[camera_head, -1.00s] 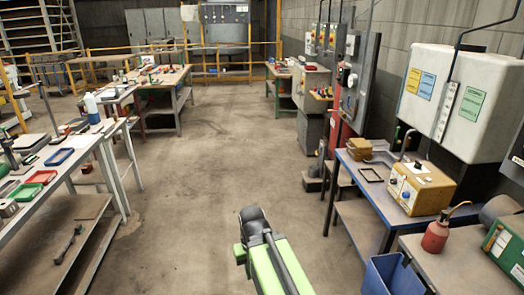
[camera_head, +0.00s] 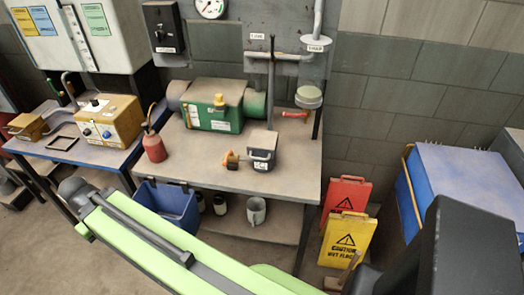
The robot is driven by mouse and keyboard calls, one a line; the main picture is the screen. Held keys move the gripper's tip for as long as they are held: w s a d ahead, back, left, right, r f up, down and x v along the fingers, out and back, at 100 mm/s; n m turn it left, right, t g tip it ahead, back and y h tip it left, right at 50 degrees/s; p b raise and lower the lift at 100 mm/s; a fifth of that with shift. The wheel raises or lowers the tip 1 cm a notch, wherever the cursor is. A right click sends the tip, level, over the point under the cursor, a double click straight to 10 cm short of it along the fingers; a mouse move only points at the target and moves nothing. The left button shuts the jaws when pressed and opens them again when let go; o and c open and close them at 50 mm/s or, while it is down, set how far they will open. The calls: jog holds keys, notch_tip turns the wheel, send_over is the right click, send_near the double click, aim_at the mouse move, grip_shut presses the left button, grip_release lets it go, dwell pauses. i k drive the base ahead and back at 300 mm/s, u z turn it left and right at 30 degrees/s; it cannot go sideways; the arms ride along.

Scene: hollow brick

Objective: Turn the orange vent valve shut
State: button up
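A small orange fitting (camera_head: 231,159) sits on the grey worktable, at the left side of a small dark box with a grey top (camera_head: 262,148). It looks like a valve handle, but it is too small to tell how it is turned. A yellow-orange knob (camera_head: 219,101) stands on the front of a green box (camera_head: 212,112) behind it. A red handle (camera_head: 296,115) lies farther right near the wall pipe. I cannot tell for sure which is the vent valve. My green arm crosses the foreground in front of the table, and my gripper is not in view.
A red oil can (camera_head: 154,146) stands at the left of the worktable (camera_head: 190,160). A blue bin (camera_head: 168,207) is below its front edge. Red (camera_head: 345,195) and yellow (camera_head: 347,238) caution signs stand right of it. A blue cabinet (camera_head: 465,190) is farther right.

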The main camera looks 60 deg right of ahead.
aim_at(230, 152)
jog(key=z, duration=1.05)
jog(key=k, duration=0.7)
jog(key=u, duration=1.55)
jog(key=k, duration=0.3)
jog(key=u, duration=0.55)
